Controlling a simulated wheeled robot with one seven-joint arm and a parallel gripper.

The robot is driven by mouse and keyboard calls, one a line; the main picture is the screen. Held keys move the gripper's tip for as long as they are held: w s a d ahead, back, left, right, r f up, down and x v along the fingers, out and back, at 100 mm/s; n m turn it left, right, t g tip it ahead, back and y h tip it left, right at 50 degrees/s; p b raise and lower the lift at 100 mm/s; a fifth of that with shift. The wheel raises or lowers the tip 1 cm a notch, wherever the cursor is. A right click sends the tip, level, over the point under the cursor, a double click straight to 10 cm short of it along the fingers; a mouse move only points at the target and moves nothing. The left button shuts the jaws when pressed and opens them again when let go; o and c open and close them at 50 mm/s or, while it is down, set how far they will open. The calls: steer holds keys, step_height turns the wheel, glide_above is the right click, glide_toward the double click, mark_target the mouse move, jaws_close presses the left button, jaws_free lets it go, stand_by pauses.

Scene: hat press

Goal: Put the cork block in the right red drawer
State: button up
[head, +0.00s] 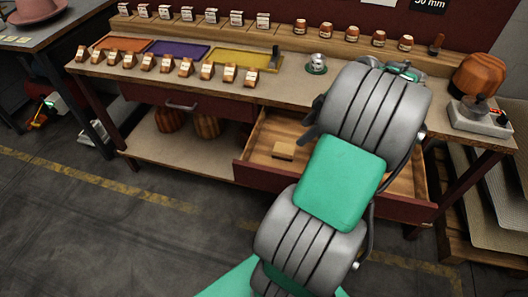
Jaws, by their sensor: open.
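The right red drawer (262,178) is pulled open under the bench, showing its light wooden inside. A small tan block, which looks like the cork block (283,150), lies on the drawer floor in its left part. My gripper (311,122) shows only as dark parts at the left edge of my wrist, above and to the right of the block and apart from it. It is open, with nothing seen between its fingers. My arm hides much of the drawer's middle and right.
The left red drawer (190,111) is shut. The bench top (300,92) carries coloured trays, several small wooden blocks and a metal knob piece (316,64). A wooden hat form (477,75) stands at the right end. Striped forms (207,125) sit on the lower shelf.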

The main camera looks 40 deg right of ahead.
steer(key=w+a+m, duration=0.1)
steer(key=w+a, duration=0.1)
steer(key=a, duration=0.4)
steer(key=w+a+r+m+g, duration=0.1)
steer(key=a, duration=0.6)
steer(key=w+a+m+g+h, duration=0.1)
steer(key=w+a, duration=0.1)
steer(key=a, duration=0.4)
steer(key=shift+w+a+r, duration=0.2)
steer(key=shift+w+a, duration=0.05)
steer(key=shift+w, duration=0.1)
steer(key=s+a+f+m+h, duration=0.2)
steer(key=s+a+m, duration=0.2)
steer(key=s+a, duration=0.4)
steer(key=a, duration=0.3)
steer(key=shift+a+g+h, duration=0.3)
steer(key=shift+c, duration=0.4)
